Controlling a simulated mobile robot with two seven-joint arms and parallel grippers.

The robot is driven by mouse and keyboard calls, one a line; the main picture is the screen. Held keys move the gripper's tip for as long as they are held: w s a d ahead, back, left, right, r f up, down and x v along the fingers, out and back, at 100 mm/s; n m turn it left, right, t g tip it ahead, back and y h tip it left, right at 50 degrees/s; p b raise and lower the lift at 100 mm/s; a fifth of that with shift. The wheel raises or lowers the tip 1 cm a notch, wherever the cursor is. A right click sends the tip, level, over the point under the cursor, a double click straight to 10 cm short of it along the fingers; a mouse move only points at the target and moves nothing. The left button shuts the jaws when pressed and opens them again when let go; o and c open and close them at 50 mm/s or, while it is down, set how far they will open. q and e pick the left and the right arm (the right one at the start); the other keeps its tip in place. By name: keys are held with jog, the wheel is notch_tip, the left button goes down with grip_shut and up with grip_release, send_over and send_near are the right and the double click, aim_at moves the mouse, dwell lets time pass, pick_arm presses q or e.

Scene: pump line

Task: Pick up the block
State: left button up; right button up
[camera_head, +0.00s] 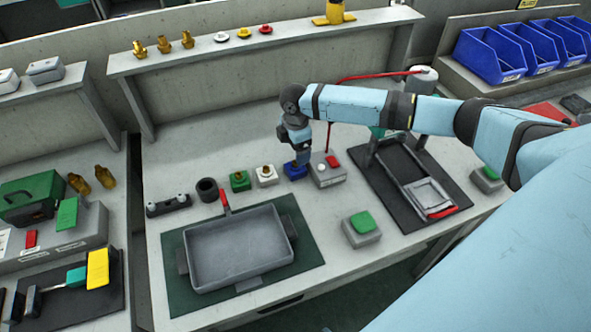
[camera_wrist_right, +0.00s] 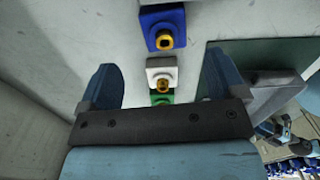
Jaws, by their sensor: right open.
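Three small blocks stand in a row on the bench. In the right wrist view the jaws (camera_wrist_right: 158,75) are apart with nothing gripped. There the blue block (camera_wrist_right: 162,27) with its brass piece is beyond the fingertips, and the white block (camera_wrist_right: 162,74) shows between the fingers. My left gripper is out of view.
A grey tray (camera_head: 205,277) on a green mat lies left in front. A grey box with a red switch (camera_head: 327,178) is close right of the blue block. A black cup (camera_head: 207,190) stands left of the blocks. A black fixture (camera_head: 408,178) is farther right.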

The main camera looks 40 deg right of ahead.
aim_at(296, 167)
notch_tip(296, 167, down, 3)
jog(key=shift+s+a+f, duration=0.1)
jog(key=shift+s+f, duration=0.05)
jog(key=shift+f, duration=1.2)
jog(key=shift+s+f, duration=0.1)
jog(key=shift+f, duration=1.2)
jog(key=c, duration=1.2)
jog(key=shift+r, duration=0.15)
